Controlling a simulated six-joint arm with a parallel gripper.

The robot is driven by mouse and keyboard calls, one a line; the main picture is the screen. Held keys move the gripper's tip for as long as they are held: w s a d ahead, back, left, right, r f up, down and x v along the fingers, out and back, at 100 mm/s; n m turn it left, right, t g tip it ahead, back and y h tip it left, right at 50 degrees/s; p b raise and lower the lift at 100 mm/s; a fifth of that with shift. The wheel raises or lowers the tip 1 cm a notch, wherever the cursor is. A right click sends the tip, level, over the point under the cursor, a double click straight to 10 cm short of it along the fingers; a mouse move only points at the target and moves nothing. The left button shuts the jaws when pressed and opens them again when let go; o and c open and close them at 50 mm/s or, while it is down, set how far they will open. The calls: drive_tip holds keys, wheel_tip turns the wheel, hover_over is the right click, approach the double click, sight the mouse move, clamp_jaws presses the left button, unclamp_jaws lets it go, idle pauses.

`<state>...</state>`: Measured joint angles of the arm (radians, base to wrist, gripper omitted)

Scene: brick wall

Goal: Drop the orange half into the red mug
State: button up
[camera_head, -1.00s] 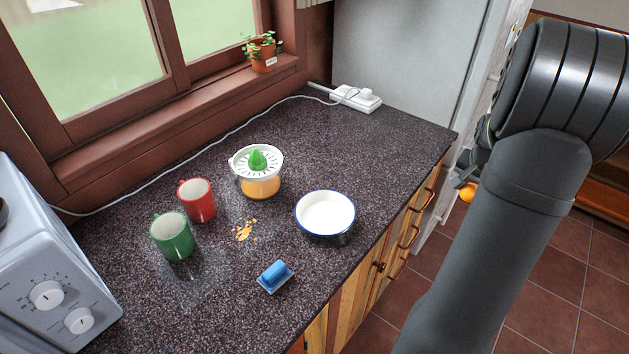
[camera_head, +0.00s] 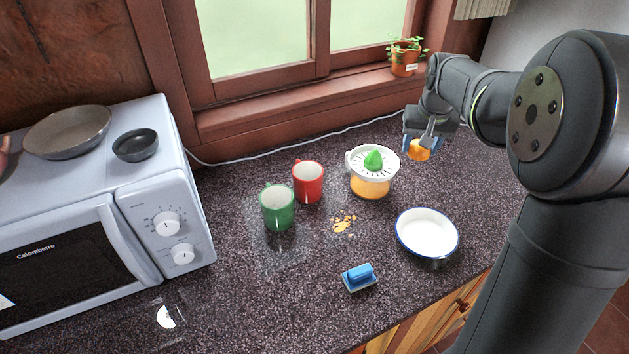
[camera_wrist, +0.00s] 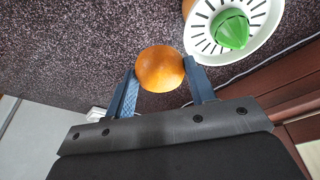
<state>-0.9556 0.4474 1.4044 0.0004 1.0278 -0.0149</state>
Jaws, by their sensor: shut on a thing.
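The red mug (camera_head: 308,184) stands upright on the dark speckled counter, between the green mug and the juicer. My gripper (camera_head: 420,146) is above the counter, to the right of the juicer and well to the right of the red mug. It is shut on the orange half (camera_head: 419,152). In the wrist view the orange half (camera_wrist: 160,69) sits between the two blue fingers, its rounded peel side showing. Its cut face is hidden there. The red mug is out of the wrist view.
A juicer (camera_head: 371,183) with a green cone stands between my gripper and the red mug. A green mug (camera_head: 277,211) stands just left of the red one. A microwave (camera_head: 185,225) stands left.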

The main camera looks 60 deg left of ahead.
drive_tip(key=s+a+r+n+g, duration=0.1)
drive_tip(key=s+a+r+n, duration=0.3)
drive_tip(key=s, duration=0.8)
drive_tip(key=s+a+n+g, duration=0.1)
drive_tip(key=s+a+n, duration=0.35)
drive_tip(key=s, duration=0.75)
drive_tip(key=shift+m+y, duration=0.4)
drive_tip(key=shift+m, duration=0.45)
drive_tip(key=shift+w+x, duration=0.1)
drive_tip(key=shift+x, duration=1.15)
drive_tip(key=shift+w+x, duration=0.15)
drive_tip(key=shift+x, duration=1.1)
drive_tip(key=o, duration=1.1)
